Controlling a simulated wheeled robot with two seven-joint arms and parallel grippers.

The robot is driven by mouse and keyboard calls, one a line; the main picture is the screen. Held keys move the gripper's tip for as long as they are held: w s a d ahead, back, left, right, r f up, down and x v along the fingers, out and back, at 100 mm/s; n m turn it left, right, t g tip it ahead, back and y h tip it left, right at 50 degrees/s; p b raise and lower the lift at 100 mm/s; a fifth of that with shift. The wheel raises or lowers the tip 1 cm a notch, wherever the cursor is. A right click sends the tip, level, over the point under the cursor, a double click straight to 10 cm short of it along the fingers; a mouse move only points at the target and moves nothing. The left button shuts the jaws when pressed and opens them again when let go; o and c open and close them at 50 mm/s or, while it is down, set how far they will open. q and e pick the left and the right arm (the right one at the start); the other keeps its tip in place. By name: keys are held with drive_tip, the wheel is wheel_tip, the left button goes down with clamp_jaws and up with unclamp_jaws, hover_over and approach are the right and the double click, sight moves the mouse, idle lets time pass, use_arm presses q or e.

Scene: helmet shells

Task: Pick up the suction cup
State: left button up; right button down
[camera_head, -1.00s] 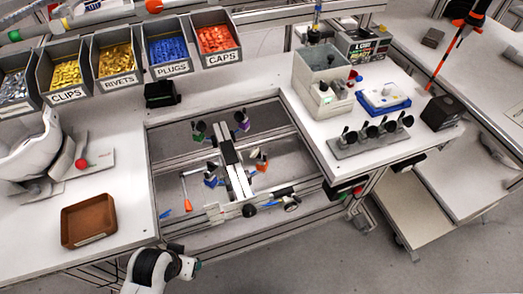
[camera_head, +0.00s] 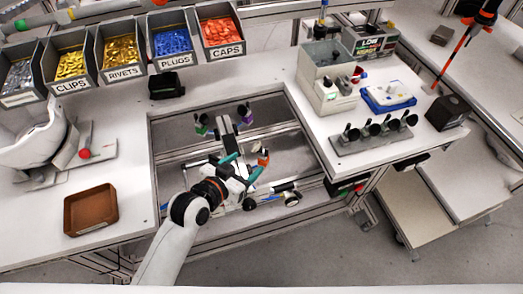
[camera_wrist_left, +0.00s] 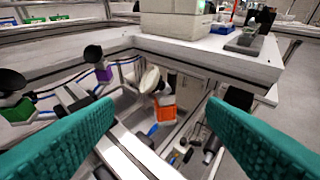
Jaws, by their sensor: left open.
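Several suction cups on coloured bases sit on the frame fixture in the table gap. The green-based cup (camera_head: 201,128) and purple-based cup (camera_head: 245,117) stand at its far end; both also show in the wrist view, green (camera_wrist_left: 14,108) and purple (camera_wrist_left: 103,73). The orange-based cup (camera_head: 263,158) is by my left gripper (camera_head: 244,163). In the wrist view the orange base (camera_wrist_left: 163,113) lies beyond and between the open teal fingers (camera_wrist_left: 160,108), apart from them, with a pale disc beside it. More black suction cups (camera_head: 373,130) stand in a grey rack on the right table.
Bins of clips, rivets, plugs and caps (camera_head: 222,52) line the back left. A brown tray (camera_head: 91,211) and white helmet shell (camera_head: 40,143) are on the left table. A grey box (camera_head: 328,92) and blue tray (camera_head: 388,105) stand on the right table. Fixture rails cross the gap.

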sight(260, 153)
use_arm(q)
drive_tip(key=p+x, duration=0.2)
drive_tip(key=x, duration=0.9)
drive_tip(key=shift+r, duration=0.2)
drive_tip(key=c, duration=1)
